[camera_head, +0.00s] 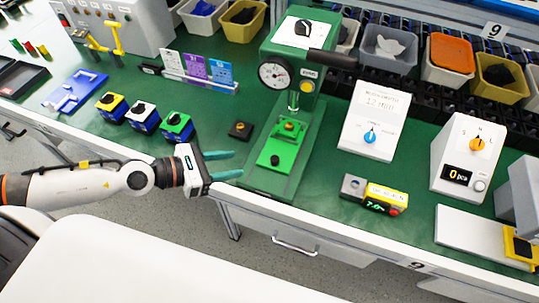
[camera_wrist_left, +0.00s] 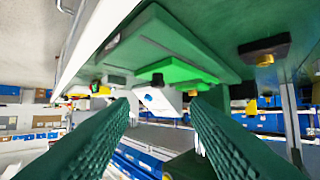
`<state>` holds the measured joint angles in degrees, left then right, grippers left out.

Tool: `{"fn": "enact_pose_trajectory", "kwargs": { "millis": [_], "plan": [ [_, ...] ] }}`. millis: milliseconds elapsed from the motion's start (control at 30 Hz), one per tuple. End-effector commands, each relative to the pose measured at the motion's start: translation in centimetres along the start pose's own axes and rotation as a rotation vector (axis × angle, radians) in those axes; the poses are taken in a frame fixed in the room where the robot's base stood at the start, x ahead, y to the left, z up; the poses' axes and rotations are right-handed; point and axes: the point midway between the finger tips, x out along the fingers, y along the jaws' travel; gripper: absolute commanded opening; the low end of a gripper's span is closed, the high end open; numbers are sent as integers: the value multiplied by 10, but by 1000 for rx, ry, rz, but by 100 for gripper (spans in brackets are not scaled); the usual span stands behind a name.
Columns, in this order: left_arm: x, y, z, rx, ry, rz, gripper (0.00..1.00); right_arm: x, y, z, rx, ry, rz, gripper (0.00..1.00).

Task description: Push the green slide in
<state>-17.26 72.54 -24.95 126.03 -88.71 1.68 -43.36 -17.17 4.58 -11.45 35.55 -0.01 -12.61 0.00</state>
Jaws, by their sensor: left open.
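The green slide (camera_head: 278,165) is a bright green plate on the base of the green press (camera_head: 279,75). It has a black knob near its front end and an orange-topped part at its back, under the press's plunger. In the left wrist view the slide (camera_wrist_left: 178,72) shows beyond my fingers. My left gripper (camera_head: 237,165) is open, with its two teal fingers pointing right at the table's front edge, left of the slide and apart from it. In the wrist view nothing is between the fingers (camera_wrist_left: 162,108). My right gripper is not in view.
A small black button block (camera_head: 240,130) stands left of the press. Several coloured switch boxes (camera_head: 176,127) stand farther left. A yellow-grey device (camera_head: 374,195) and a white panel with a blue knob (camera_head: 372,125) stand to the right. Green tabletop is bare around the slide's front.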

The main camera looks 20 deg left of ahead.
Motion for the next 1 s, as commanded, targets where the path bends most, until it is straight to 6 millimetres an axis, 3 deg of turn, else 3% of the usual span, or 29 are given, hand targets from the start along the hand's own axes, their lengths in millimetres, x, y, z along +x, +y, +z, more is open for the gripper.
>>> {"fn": "enact_pose_trajectory", "kwargs": {
  "millis": [33, 233, 700, 1000],
  "plan": [
    [2, -1, -7, -4, 6, -3, 43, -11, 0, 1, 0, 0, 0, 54],
    [22, 3, -8, -4, 3, 4, 43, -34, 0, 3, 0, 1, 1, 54],
    [98, 3, -2, -5, 0, 5, 43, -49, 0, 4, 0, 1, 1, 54],
    [113, 4, 0, -3, -3, 6, 43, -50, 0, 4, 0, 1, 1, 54]
  ]
}}
